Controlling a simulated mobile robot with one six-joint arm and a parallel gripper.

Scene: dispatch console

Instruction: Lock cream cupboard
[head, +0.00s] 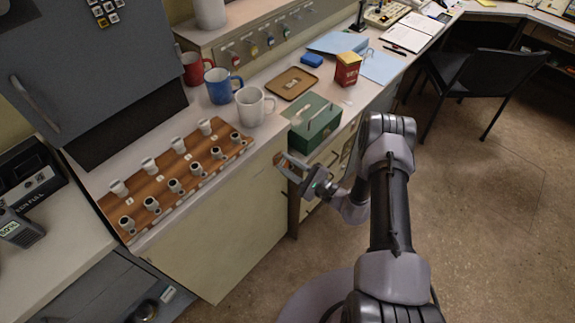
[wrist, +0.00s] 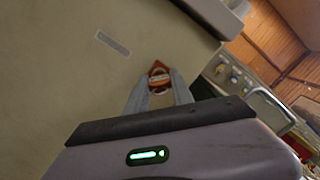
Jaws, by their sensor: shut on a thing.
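The cream cupboard (head: 215,235) stands under the worktop in the head view, its front panel closed flat. In the wrist view its cream face (wrist: 70,90) fills the left, with a small grey plate (wrist: 113,42) on it. My gripper (head: 286,166) is at the cupboard's upper right corner, just below the worktop edge. In the wrist view my gripper (wrist: 158,92) is shut on a small orange-brown, diamond-shaped piece (wrist: 158,70) close to the cupboard face. The fingers hide part of that piece. I cannot tell whether it is a key or a turning knob.
A green metal box (head: 312,125) stands on the worktop above my gripper. Mugs, including a white one (head: 252,106), and a wooden rack (head: 170,180) of small cups are left of it. Cream drawers lie right of the cupboard. Open floor (head: 480,210) is at the right.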

